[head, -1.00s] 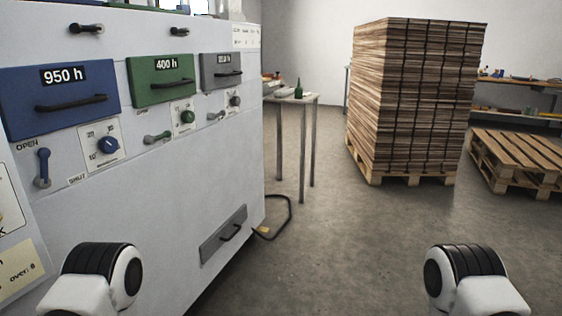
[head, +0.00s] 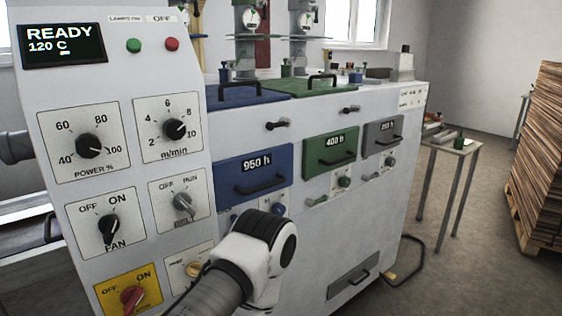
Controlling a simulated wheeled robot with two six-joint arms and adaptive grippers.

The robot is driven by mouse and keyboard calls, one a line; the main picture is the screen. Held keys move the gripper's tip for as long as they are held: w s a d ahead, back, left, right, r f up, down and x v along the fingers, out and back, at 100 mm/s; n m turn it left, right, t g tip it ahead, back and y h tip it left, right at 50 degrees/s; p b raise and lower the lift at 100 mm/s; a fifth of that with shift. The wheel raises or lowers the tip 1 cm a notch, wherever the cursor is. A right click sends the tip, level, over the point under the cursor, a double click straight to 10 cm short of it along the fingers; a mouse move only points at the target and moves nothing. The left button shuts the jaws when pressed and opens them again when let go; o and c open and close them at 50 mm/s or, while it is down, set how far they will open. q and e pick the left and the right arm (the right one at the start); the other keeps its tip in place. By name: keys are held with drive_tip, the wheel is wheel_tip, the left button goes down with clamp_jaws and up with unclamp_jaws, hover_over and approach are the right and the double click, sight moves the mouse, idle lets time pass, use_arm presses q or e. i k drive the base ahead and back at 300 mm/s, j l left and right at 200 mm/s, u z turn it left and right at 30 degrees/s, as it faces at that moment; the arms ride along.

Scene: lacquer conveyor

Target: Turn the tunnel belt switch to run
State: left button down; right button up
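A grey rotary switch (head: 183,203) sits on a white plate marked OFF and RUN on the sloped control panel (head: 60,190) at the left. The pointer seems tilted toward OFF, though this is hard to tell at this size. A link of my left arm stands in front of the machine, below and right of the switch and apart from it in the picture. Neither gripper is in view.
Near the switch are a black FAN knob (head: 108,229), a power knob (head: 90,145), a speed knob (head: 175,128) and a red switch on yellow (head: 132,297). My arm partly covers a lower plate (head: 188,268). The display (head: 64,45) reads READY, 120 C.

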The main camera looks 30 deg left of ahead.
sight(181, 201)
drive_tip(key=i+l+u, duration=0.3)
drive_tip(key=i+l, duration=0.25)
drive_tip(key=i+l+u, duration=0.3)
drive_tip(key=i+l, duration=0.3)
drive_tip(key=l+u, duration=0.1)
drive_tip(key=u, duration=1.05)
